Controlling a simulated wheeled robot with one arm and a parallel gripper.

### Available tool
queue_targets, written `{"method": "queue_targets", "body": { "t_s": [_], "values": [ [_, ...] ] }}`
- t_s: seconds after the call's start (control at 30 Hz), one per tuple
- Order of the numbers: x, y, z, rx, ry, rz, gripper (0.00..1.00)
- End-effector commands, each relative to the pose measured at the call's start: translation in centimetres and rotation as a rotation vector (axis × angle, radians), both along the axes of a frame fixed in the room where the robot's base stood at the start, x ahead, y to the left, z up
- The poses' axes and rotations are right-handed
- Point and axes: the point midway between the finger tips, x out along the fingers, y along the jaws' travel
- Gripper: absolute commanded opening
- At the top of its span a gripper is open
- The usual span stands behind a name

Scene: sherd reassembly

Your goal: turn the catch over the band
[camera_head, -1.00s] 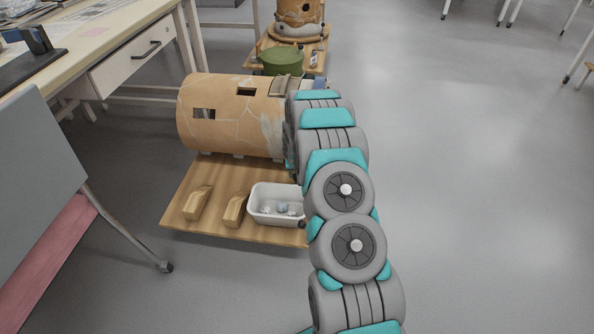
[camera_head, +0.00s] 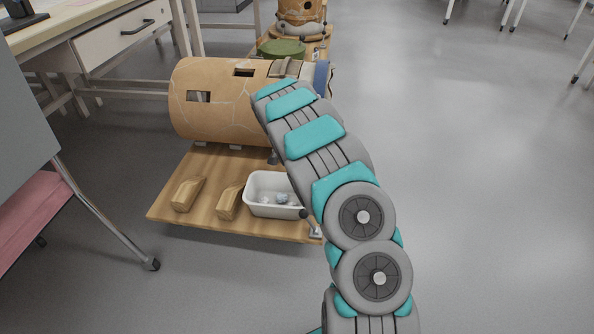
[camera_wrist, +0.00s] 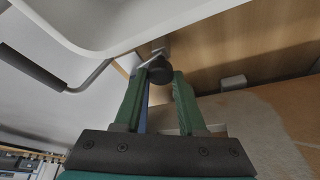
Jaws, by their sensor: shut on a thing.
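In the wrist view, my gripper (camera_wrist: 160,82) has its green fingers closed on a small dark knob (camera_wrist: 160,70). The knob has a pale metal piece behind it and seems to be the catch's handle; the catch's full shape is hidden. A thin blue strip (camera_wrist: 152,118) shows between the fingers, possibly the band. In the head view, a blue piece (camera_head: 322,75) shows at the right end of the big cracked clay cylinder (camera_head: 215,100). My arm covers part of that end, and my gripper is hidden there.
The cylinder lies above a wooden board (camera_head: 190,218) with two wooden blocks (camera_head: 228,201) and a white bin (camera_head: 272,211) of small pieces. The bin's rim (camera_wrist: 150,38) is close to my gripper. A chair and desk stand left.

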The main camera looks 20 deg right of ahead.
Motion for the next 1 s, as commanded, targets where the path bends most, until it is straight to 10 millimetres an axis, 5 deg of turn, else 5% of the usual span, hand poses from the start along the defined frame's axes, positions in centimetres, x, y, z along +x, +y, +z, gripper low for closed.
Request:
{"method": "queue_targets", "body": {
  "t_s": [0.4,1.0],
  "values": [
    [0.17,0.01,0.07,0.001,-0.002,-0.236,0.00],
    [0.11,-0.02,0.01,0.001,0.000,-0.289,0.00]
  ]
}}
